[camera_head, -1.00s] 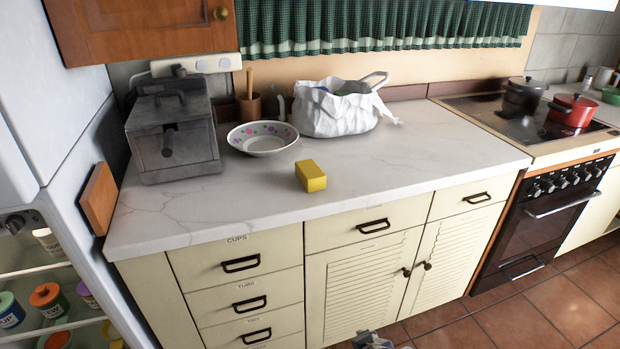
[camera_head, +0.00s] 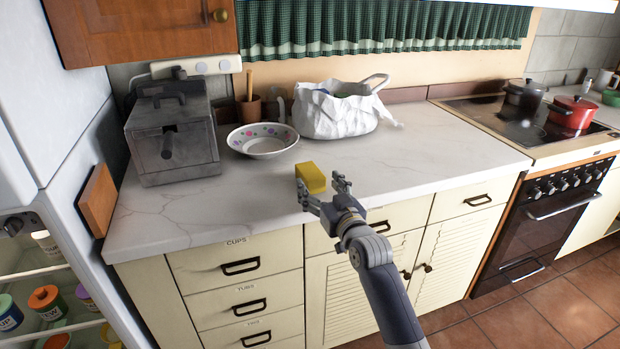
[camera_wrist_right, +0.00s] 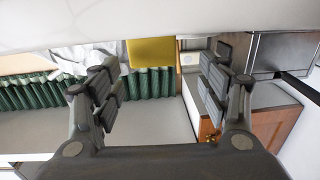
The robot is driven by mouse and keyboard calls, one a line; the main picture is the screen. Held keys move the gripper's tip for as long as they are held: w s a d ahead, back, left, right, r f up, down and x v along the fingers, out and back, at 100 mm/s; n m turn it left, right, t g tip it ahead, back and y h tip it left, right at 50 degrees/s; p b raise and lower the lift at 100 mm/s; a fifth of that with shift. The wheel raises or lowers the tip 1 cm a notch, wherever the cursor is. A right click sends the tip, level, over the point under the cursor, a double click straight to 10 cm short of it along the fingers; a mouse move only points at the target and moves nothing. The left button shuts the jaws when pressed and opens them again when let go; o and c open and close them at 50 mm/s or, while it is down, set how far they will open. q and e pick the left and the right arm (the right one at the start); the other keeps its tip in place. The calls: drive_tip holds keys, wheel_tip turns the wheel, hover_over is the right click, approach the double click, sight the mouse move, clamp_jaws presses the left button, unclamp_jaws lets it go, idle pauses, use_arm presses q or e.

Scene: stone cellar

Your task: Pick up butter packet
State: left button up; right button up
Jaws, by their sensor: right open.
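The yellow butter packet (camera_head: 311,176) lies on the marble countertop (camera_head: 420,165), near its front edge. My right gripper (camera_head: 322,187) is open at the front edge of the counter, with its fingers spread on the near side of the packet. In the right wrist view the packet (camera_wrist_right: 151,53) shows beyond the two open fingers (camera_wrist_right: 160,85), between them in the picture. I see no contact between fingers and packet. My left gripper is not in view.
A patterned bowl (camera_head: 262,141), a white bag (camera_head: 338,112) and a grey metal appliance (camera_head: 172,140) stand behind the packet. A stove with a red pot (camera_head: 571,113) is at the right. The counter right of the packet is clear.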

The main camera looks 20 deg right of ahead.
sight(318, 181)
drive_tip(key=w, duration=0.4)
drive_tip(key=shift+w+d+f, duration=0.2)
drive_tip(key=shift+w+f, duration=0.05)
drive_tip(key=shift+w, duration=0.15)
drive_tip(key=shift+w+a, duration=0.1)
drive_tip(key=shift+w, duration=0.55)
drive_tip(key=c, duration=1.3)
